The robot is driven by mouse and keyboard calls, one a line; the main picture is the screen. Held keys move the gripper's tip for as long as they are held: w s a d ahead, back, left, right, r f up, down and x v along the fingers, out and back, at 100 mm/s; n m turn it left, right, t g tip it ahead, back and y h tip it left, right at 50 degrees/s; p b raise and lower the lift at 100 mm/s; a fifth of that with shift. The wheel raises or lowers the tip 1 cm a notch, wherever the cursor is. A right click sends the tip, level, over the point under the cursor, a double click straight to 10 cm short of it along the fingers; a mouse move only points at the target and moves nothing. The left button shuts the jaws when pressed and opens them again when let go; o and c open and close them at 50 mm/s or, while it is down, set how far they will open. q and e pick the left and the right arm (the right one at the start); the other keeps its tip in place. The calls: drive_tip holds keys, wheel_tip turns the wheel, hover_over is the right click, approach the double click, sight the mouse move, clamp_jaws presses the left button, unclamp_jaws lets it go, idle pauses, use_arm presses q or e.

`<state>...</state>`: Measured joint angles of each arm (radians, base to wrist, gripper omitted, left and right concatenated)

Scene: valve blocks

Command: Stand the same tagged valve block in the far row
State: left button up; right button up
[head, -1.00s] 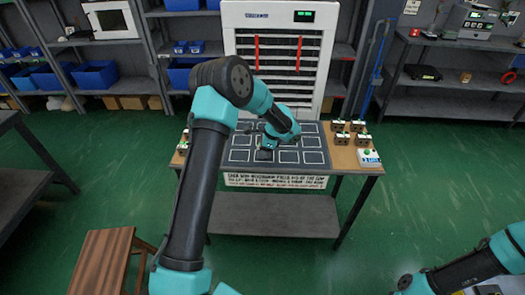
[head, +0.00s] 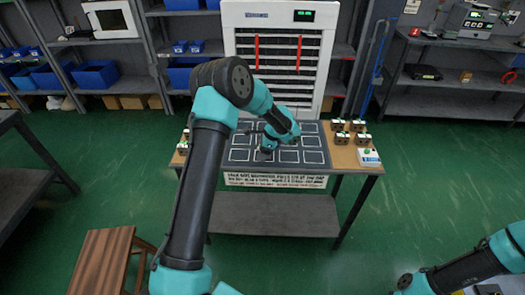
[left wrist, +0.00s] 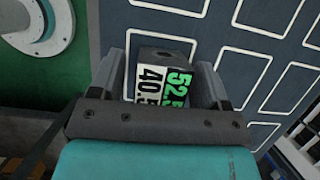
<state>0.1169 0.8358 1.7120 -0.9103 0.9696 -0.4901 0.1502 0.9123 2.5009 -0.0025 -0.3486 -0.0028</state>
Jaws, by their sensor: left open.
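A dark valve block (left wrist: 165,55) with a hole in its top shows in the left wrist view, over the dark mat. Its near face has a white tag reading 40.5 and a green and black tag reading 52.5, both cut off by my gripper. My left gripper (left wrist: 160,78) is open, with one finger on each side of the block. In the head view the left gripper (head: 266,148) is low over the left-middle of the mat (head: 315,157), which has rows of white-outlined cells. The block is hard to make out there. My right gripper is not in view; only its arm shows.
More small items (head: 184,142) are at the left edge. A tall white rack (head: 280,55) stands behind. The mat's right side looks clear.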

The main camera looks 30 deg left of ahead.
use_arm(q)
drive_tip(key=shift+r, duration=0.15)
drive_tip(key=v, duration=1.2)
drive_tip(key=shift+d, duration=0.1)
